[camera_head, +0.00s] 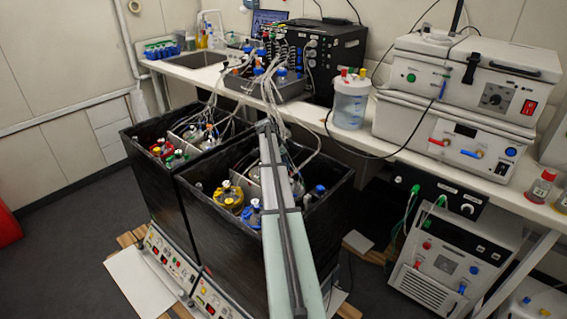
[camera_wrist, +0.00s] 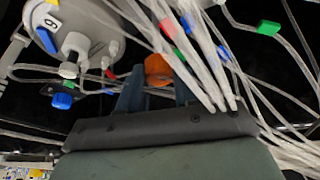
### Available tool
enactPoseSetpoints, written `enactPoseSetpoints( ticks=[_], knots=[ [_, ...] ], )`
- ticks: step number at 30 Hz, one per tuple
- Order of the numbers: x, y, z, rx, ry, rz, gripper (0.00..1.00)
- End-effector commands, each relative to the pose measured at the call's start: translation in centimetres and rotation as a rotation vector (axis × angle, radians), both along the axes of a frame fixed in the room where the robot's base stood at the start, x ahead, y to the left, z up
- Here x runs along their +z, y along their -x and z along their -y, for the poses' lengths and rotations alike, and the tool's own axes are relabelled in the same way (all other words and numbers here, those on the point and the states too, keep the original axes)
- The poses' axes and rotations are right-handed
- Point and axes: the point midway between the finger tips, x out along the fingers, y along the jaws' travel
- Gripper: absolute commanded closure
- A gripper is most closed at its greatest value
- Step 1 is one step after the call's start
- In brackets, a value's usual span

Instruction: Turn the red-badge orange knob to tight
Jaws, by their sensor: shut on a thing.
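In the wrist view, an orange knob (camera_wrist: 158,70) sits between the two blue-grey fingers of my gripper (camera_wrist: 157,84). The fingers are shut on its sides. Clear tubes cross close in front of its right side and over the right finger. I cannot make out a red badge on the knob itself. A small red clip (camera_wrist: 110,74) shows just left of the knob. In the head view my arm lies across the right black box (camera_head: 230,235), and I cannot pick out the knob there.
In the wrist view, a round metal vessel lid (camera_wrist: 65,30) with a number tag is at upper left, with a blue cap (camera_wrist: 63,101) below it. Green (camera_wrist: 269,28) and other coloured clips hang on the tubes. A bench (camera_head: 330,130) with instruments stands behind the boxes.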

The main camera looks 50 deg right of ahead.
Motion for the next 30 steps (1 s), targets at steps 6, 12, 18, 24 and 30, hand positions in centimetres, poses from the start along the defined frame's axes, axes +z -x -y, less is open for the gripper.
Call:
enactPoseSetpoints(
  ticks=[6, 12, 18, 24, 30],
  knots=[
    [0.0, -0.13, 0.05, -0.092, -0.001, 0.001, 0.97],
    [-0.01, -0.12, 0.03, -0.13, -0.001, 0.001, 0.97],
    [0.0, -0.1, 0.01, -0.138, -0.001, 0.002, 0.97],
    [-0.02, -0.1, 0.0, -0.137, -0.002, 0.001, 0.97],
    [-0.01, -0.09, 0.01, -0.137, -0.002, 0.001, 0.52]
  ],
)
